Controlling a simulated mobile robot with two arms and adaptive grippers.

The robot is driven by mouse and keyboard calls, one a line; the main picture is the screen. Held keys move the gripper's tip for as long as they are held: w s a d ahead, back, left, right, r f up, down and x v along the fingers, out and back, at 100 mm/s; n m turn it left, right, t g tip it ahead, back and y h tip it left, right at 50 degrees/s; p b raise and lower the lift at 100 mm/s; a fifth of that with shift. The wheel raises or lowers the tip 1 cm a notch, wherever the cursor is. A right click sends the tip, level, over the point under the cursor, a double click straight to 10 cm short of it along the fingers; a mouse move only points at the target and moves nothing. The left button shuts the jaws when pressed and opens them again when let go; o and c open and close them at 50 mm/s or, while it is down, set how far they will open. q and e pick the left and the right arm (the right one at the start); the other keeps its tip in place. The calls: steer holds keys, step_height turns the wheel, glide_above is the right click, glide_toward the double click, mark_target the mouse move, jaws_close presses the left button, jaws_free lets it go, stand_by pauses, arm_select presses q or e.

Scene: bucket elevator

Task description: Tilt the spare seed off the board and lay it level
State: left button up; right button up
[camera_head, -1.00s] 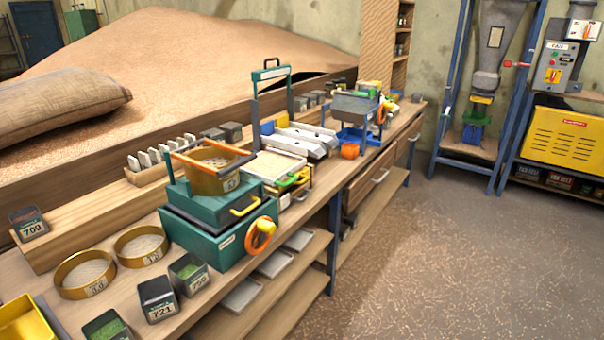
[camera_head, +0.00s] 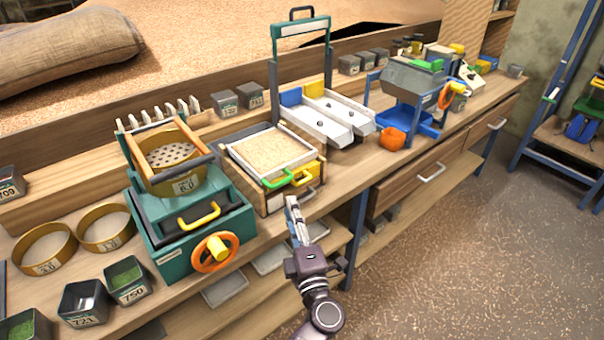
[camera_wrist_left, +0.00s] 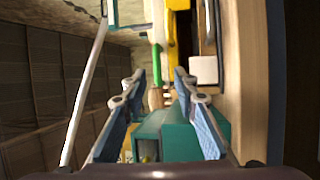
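The board (camera_head: 272,150) is a shallow white-framed tray covered with tan seed. It lies level, as far as I can tell, on a wood and yellow box on the bench. A green handle (camera_head: 277,182) sticks out at its front, beside a yellow handle (camera_head: 302,178). My left gripper (camera_head: 292,203) is just in front of these handles, fingers pointing up toward the box. In the left wrist view its two fingers (camera_wrist_left: 159,78) stand apart with nothing held, and the green handle (camera_wrist_left: 156,65) shows beyond the gap between them. My right gripper is not in view.
A teal sieve machine (camera_head: 190,235) with an orange wheel (camera_head: 212,253) stands close to the left. White chutes (camera_head: 325,118) stand behind right. Brass sieves (camera_head: 105,230) and labelled tins (camera_head: 128,280) fill the left bench. Open floor (camera_head: 450,230) lies to the right.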

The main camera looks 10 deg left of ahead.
mark_target(282, 184)
arm_select(q)
steer(key=x, duration=0.4)
steer(key=shift+s+a+r+p, duration=0.15)
steer(key=shift+a+r+p, duration=0.1)
steer(key=shift+r+p, duration=0.15)
steer(key=shift+f+x, duration=0.2)
steer(key=shift+x, duration=1.05)
steer(key=shift+w+a+r, duration=0.1)
steer(key=shift+w+a, duration=0.1)
steer(key=shift+w, duration=0.4)
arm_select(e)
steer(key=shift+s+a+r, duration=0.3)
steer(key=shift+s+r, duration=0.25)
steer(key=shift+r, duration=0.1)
arm_select(q)
steer(key=c, duration=0.7)
jaws_close()
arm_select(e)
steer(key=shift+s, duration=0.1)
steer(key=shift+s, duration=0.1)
